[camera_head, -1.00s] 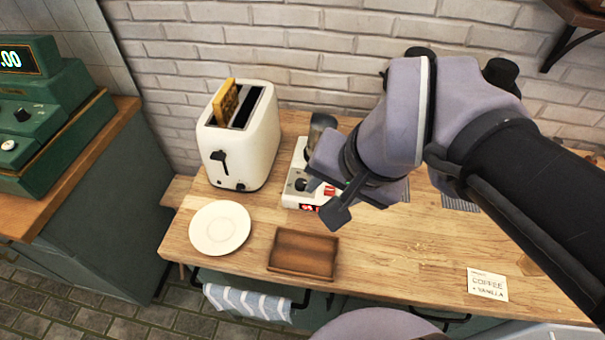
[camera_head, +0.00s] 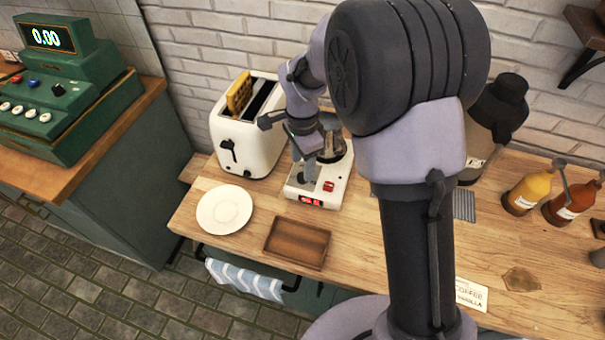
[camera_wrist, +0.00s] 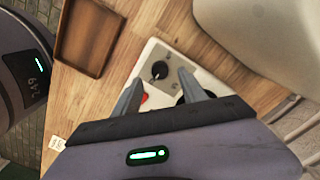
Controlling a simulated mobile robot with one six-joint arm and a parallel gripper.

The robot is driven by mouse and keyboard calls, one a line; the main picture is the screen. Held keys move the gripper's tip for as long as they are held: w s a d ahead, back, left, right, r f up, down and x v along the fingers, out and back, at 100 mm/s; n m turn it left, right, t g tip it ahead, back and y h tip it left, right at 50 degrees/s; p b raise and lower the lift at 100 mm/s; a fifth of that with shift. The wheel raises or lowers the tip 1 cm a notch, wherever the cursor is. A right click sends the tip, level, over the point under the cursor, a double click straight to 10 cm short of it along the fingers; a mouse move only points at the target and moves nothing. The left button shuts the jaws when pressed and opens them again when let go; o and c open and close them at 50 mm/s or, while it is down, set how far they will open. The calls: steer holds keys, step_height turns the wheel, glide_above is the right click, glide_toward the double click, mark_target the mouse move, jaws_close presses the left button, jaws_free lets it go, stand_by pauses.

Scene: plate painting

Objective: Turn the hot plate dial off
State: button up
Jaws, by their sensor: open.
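The white hot plate (camera_head: 330,192) sits on the wooden counter right of the toaster, with a red switch and a lit red display on its front. A dark glass pot (camera_head: 338,150) stands on the hot plate, partly hidden by my arm. My gripper (camera_wrist: 157,78) is open, with one finger on each side of the dial in the picture. In the head view my gripper (camera_head: 312,170) points down over the hot plate's front left. I cannot tell whether the fingers touch the dial.
A white toaster (camera_head: 245,140) with bread in it stands close on the left. A white plate (camera_head: 224,209) and a brown wooden tray (camera_head: 297,243) lie in front. Yellow (camera_head: 530,188) and orange (camera_head: 570,203) bottles stand at the right.

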step_height(320, 180, down, 4)
steer(key=shift+f+b, duration=0.1)
steer(key=shift+b, duration=0.25)
jaws_close()
